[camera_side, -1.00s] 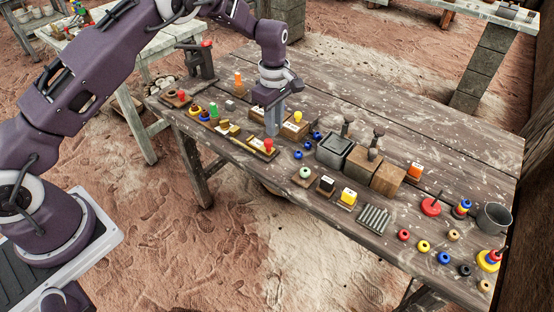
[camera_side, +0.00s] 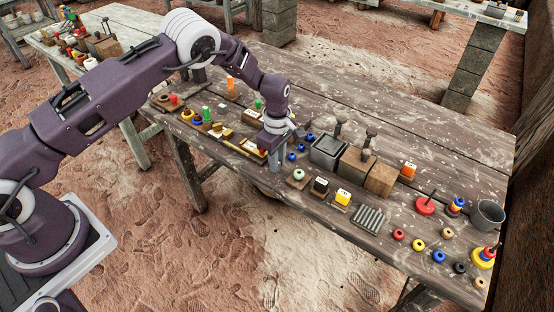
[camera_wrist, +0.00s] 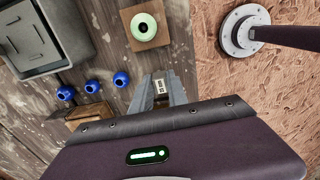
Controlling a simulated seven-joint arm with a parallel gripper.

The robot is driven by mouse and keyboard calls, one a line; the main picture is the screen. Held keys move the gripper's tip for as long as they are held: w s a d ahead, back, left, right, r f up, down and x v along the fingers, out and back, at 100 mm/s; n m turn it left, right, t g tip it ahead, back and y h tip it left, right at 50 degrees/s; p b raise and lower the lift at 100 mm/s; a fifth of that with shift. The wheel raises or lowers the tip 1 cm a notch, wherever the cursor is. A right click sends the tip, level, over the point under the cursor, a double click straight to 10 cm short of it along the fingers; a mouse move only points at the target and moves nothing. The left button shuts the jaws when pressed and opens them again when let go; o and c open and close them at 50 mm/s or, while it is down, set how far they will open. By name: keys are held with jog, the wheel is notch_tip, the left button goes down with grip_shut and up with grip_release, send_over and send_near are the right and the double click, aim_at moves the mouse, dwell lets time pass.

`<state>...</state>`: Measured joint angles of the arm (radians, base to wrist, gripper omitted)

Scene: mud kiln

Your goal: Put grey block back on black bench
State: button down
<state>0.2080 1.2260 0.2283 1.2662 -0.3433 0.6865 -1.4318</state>
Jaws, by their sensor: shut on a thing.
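My gripper (camera_side: 275,164) is shut on a small pale grey block (camera_wrist: 160,87) with a white, dark-marked label, seen between the fingers in the wrist view. In the side view the fingers point down near the table's front edge, and the block is too small to make out there. The fingers are just left of a green ring on a wooden plate (camera_side: 298,175); this plate also shows in the wrist view (camera_wrist: 133,42). I cannot single out a black bench. A brown wooden piece (camera_wrist: 90,113) is partly hidden by my gripper.
Blue beads (camera_wrist: 92,87) lie close by. Small game pieces crowd the left. The table's back (camera_side: 430,125) is clear.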

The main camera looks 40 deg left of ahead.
jog(key=c, duration=1.3)
grip_release()
notch_tip(320, 180, up, 12)
jog(key=shift+r, duration=0.2)
jog(key=s+a+r+m+t+h, duration=0.1)
jog(key=s+r+m, duration=0.3)
jog(key=s+r, duration=0.5)
jog(key=s+a+r+m+t, duration=0.2)
jog(key=s+r+m, duration=0.3)
jog(key=r, duration=0.9)
jog(key=s+a+m+t+y, duration=0.1)
jog(key=s+m, duration=0.8)
jog(key=s, duration=1.2)
jog(key=shift+s+a+r+t, duration=0.2)
jog(key=shift+a+t, duration=0.1)
jog(key=shift+t, duration=0.5)
